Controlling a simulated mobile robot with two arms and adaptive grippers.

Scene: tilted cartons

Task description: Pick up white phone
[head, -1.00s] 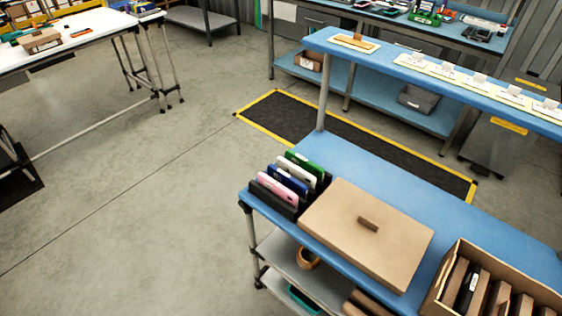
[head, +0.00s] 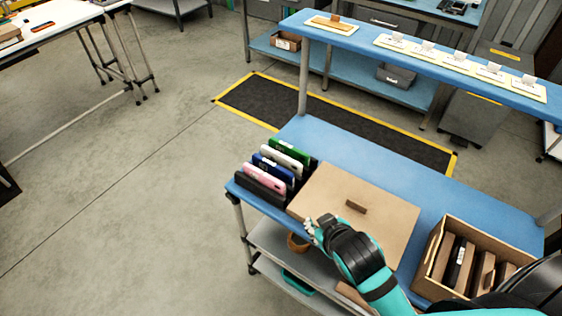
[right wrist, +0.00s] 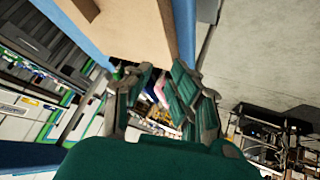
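The white phone (head: 284,158) stands in a row of upright phones in a dark holder at the left end of the blue table. It is between a green phone (head: 291,149) and a blue phone (head: 272,170). My right gripper (head: 312,228) is above the front-left part of the flat cardboard box, apart from the phones. In the right wrist view its fingers (right wrist: 160,76) are spread with nothing held. Small pink and white shapes show beyond them. My left gripper is not in view.
A pink phone (head: 264,178) and a black phone (head: 258,187) stand nearer the front of the row. The flat cardboard box (head: 383,213) lies right beside the phones. An open carton (head: 436,243) with brown items is further right. The blue table (head: 345,153) is clear behind the box.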

